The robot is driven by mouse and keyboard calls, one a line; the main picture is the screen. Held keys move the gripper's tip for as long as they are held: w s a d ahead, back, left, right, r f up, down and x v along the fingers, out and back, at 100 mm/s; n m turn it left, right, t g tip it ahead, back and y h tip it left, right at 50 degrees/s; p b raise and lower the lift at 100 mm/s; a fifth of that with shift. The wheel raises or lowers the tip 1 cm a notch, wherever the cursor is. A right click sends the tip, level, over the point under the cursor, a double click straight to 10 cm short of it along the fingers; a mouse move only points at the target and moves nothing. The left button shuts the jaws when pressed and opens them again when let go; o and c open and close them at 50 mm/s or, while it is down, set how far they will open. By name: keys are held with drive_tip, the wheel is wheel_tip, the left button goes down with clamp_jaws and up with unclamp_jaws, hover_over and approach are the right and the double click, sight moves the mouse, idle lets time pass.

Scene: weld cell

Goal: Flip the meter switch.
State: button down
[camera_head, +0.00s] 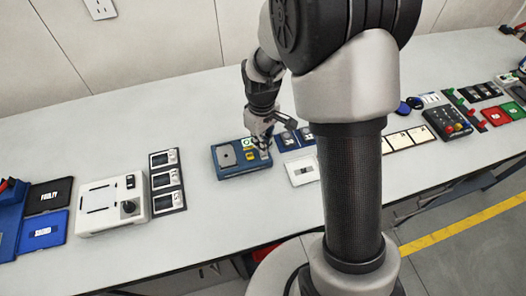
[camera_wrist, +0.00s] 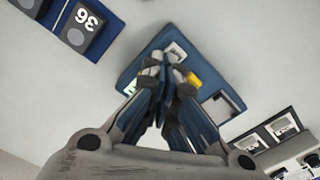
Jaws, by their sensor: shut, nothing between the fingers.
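A blue box (camera_head: 228,170), which looks like the meter, lies on the long table. Its top has a grey panel (camera_head: 227,156), a green-marked label (camera_head: 247,143) and a small yellow part (camera_head: 250,155). My gripper (camera_head: 263,152) is shut and empty, pointing down over the right side of this box. In the wrist view the shut fingertips (camera_wrist: 166,62) lie over the blue box (camera_wrist: 206,65), beside the yellow part (camera_wrist: 194,81). I cannot tell whether they touch it. The switch is not clearly visible; the fingers may cover it.
Close right of the box are dark blue modules (camera_head: 287,140) and a white device (camera_head: 302,171). To the left stand a dark panel with several meters (camera_head: 167,181) and a white box with a knob (camera_head: 98,219). Bare table lies in front of the blue box.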

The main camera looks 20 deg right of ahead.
drive_tip(key=shift+f, duration=0.25)
drive_tip(key=shift+r, duration=0.1)
drive_tip(key=shift+r+p, duration=2.7)
drive_tip(key=shift+r, duration=0.75)
drive_tip(key=shift+r, duration=0.1)
drive_tip(key=s+r+m+t, duration=0.1)
drive_tip(key=s+r, duration=0.3)
drive_tip(key=r, duration=0.3)
drive_tip(key=s+r+m+t, duration=0.1)
drive_tip(key=s+r+m, duration=0.1)
drive_tip(key=s+r, duration=0.45)
drive_tip(key=s+r+m+t, duration=0.2)
drive_tip(key=s+r, duration=0.4)
drive_tip(key=s, duration=0.5)
drive_tip(key=shift+r+m+t, duration=0.3)
drive_tip(key=shift+m, duration=0.2)
